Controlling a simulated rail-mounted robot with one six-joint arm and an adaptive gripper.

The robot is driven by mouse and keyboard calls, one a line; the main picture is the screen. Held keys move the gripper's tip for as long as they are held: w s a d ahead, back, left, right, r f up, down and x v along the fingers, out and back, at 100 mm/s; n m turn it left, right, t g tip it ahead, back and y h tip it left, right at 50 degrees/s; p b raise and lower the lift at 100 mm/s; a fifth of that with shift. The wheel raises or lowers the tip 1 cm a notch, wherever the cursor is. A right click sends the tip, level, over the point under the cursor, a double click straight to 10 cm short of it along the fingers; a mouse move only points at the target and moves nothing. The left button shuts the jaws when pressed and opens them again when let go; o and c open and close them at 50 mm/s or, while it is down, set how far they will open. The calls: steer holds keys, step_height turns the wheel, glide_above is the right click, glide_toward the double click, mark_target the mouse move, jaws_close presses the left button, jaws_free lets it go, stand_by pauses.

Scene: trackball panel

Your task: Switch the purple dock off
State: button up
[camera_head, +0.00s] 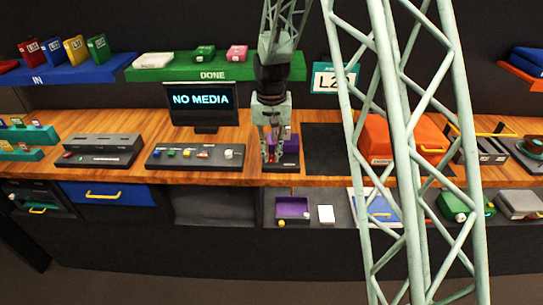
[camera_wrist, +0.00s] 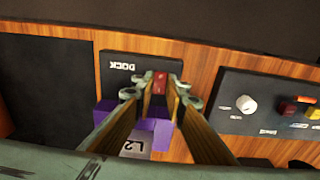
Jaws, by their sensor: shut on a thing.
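The dock is a black plate labelled DOCK (camera_wrist: 112,72) with a purple holder (camera_wrist: 103,110) on it. In the head view its purple part (camera_head: 294,142) shows just right of my gripper (camera_head: 271,152). A white label reading L2 (camera_wrist: 135,148) shows in the holder, partly hidden by a finger. In the wrist view my gripper (camera_wrist: 160,88) is closed around a small red switch (camera_wrist: 160,77) at the dock plate's edge. The switch's tilt cannot be told. The monitor (camera_head: 205,101) reads NO MEDIA.
A trackball panel (camera_head: 170,157) with a white knob and coloured buttons stands left of the dock; its knob (camera_wrist: 246,104) shows in the wrist view. A dark mat (camera_head: 325,150) and an orange box (camera_head: 402,140) are to the right.

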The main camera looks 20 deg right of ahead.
mark_target(272, 161)
steer(key=o, duration=0.8)
steer(key=shift+o, duration=0.2)
steer(key=shift+r, duration=0.15)
step_height(272, 161, up, 12)
steer(key=shift+s+a, duration=0.15)
steer(key=shift+s, duration=0.3)
stand_by(0.5)
